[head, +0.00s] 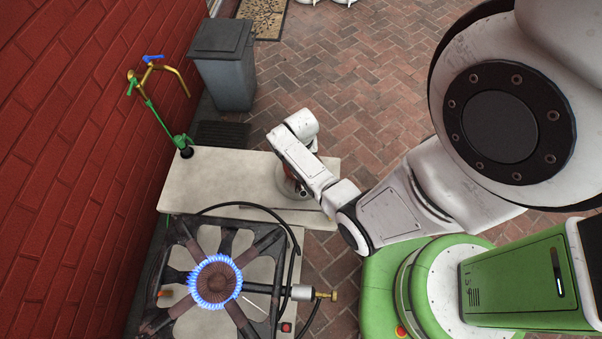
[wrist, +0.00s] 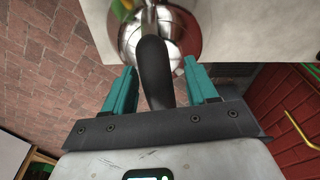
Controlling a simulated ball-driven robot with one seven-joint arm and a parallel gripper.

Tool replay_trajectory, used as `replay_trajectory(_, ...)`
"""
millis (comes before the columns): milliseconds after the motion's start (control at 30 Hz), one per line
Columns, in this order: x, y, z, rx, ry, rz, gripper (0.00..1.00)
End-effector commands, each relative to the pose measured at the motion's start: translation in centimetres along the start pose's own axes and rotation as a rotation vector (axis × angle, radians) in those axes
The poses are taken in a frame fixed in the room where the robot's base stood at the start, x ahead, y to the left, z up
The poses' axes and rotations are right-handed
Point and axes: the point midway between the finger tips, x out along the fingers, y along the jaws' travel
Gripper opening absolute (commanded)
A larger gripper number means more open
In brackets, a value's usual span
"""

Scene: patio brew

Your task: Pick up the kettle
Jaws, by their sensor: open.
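The kettle (wrist: 133,37) is shiny metal with a black curved handle (wrist: 152,62), seen from above in the wrist view. My gripper (wrist: 160,68) is open, its two teal fingers on either side of the handle. The handle runs between them, and I cannot tell whether either finger touches it. In the head view my arm covers most of the kettle (head: 287,187), which shows only in part on the pale counter (head: 225,178). My fingers are hidden there.
A gas burner (head: 216,282) with a lit blue flame stands in front of the counter. A green-and-brass tap (head: 150,85) is by the red brick wall. A grey bin (head: 226,75) stands behind. Open brick paving (head: 350,85) lies to the right.

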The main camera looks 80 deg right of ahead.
Motion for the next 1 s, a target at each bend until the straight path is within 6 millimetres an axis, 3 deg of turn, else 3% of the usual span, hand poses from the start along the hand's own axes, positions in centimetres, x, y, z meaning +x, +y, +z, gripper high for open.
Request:
replay_trajectory(133, -0.04, -0.01, 0.00, 0.000, 0.000, 0.000, 0.56)
replay_trajectory(700, -0.06, -0.01, 0.01, 0.000, 0.000, 0.000, 0.02)
replay_trajectory(1000, -0.06, -0.01, 0.01, 0.000, 0.000, 0.000, 0.00)
